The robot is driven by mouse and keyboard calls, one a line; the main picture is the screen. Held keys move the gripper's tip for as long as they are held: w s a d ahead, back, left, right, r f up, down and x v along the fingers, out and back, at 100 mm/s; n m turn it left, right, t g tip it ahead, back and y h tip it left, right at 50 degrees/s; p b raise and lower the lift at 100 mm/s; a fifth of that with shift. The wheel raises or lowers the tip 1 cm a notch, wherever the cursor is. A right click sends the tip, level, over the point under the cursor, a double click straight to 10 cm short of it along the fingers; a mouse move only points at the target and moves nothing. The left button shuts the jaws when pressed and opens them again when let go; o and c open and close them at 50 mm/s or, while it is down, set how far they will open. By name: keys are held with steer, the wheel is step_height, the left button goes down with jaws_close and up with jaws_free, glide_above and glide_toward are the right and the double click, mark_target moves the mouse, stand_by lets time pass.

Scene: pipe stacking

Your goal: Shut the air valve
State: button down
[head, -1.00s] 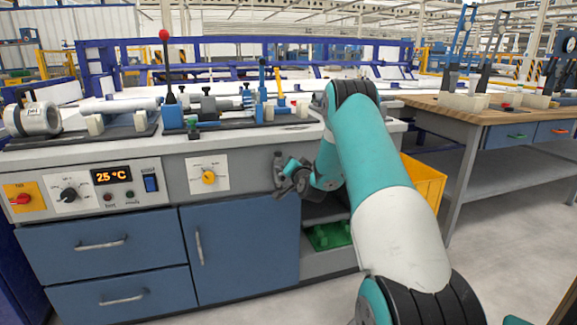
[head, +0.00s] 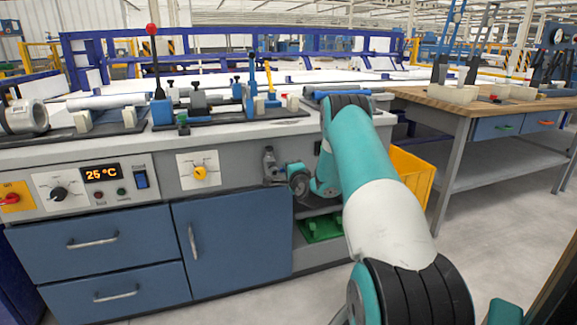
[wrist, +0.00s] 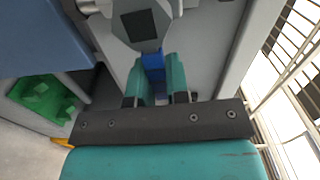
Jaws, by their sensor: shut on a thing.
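The air valve (head: 269,160) is a small grey metal fitting on the front panel of the workbench, to the right of the yellow knob. In the wrist view, its grey body (wrist: 140,25) is at the top, with a blue lever (wrist: 154,66) running down from it. My gripper (wrist: 157,72) is shut on the blue lever, with one teal finger on each side. In the head view, my gripper (head: 276,180) is at the valve, partly hidden by my wrist. The lever cannot be made out there.
The yellow knob (head: 199,173) and a control panel reading 25 °C (head: 101,174) are left of the valve. A blue cabinet door (head: 235,235) is below.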

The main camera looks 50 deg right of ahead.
steer(key=shift+f+m, duration=0.25)
steer(key=shift+m, duration=0.15)
steer(key=c, duration=1.1)
jaws_free()
steer(key=b+v, duration=1.6)
steer(key=v, duration=0.1)
steer(key=shift+s, duration=0.25)
